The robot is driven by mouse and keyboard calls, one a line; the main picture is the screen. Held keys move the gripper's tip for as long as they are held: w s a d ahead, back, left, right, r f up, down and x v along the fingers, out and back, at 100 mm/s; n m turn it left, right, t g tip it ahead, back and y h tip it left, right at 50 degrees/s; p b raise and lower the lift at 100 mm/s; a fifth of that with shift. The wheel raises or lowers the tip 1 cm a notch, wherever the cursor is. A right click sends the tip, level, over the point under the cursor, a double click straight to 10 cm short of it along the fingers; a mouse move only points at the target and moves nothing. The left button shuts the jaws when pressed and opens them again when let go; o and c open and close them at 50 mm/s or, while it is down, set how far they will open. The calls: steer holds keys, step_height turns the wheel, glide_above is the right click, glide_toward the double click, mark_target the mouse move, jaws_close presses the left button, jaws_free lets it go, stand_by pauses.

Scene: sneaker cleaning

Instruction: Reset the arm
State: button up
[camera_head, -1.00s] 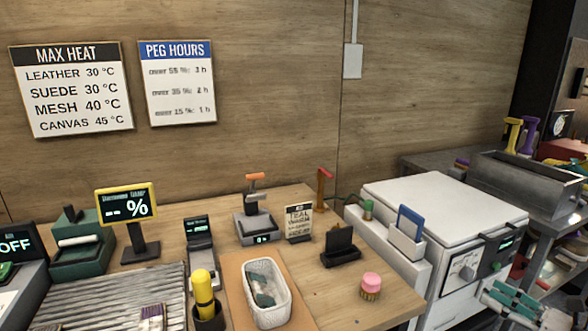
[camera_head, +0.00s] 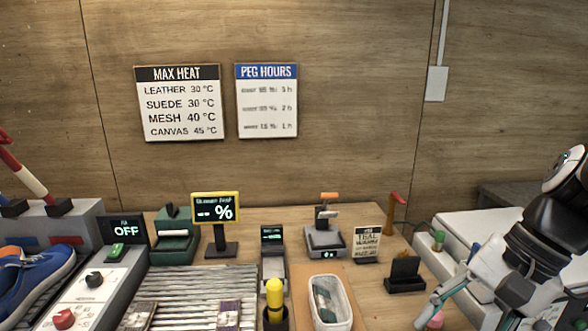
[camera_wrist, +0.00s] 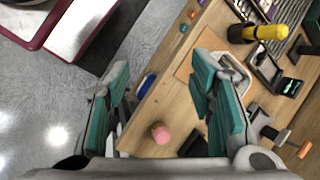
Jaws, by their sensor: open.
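My gripper (camera_head: 450,292) is at the right of the head view, with its teal fingers pointing down and left beside the white appliance. In the wrist view my gripper (camera_wrist: 160,75) has its two teal fingers spread wide apart, with nothing held between them. A pink-topped brush (camera_wrist: 161,133) stands on the wooden bench below the gap between the fingers. In the head view this pink brush (camera_head: 436,320) is partly hidden behind my gripper.
The wooden bench (camera_head: 375,300) carries a white basket (camera_head: 343,300), a yellow-handled tool (camera_head: 274,295), a black holder (camera_head: 405,275) and a humidity display (camera_head: 216,207). A white appliance (camera_head: 468,235) stands right. The wrist view shows bare floor (camera_wrist: 50,110) beside the bench.

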steer(key=s+a+r+n+t+h+p, duration=0.2)
steer(key=s+r+n+t+h, duration=0.1)
steer(key=s+r+n+h, duration=0.2)
steer(key=shift+s+a+r+n+t+p, duration=0.3)
steer(key=shift+s+r+n, duration=0.95)
steer(key=shift+n, duration=1.05)
steer(key=shift+s+f, duration=0.2)
steer(key=shift+f, duration=0.05)
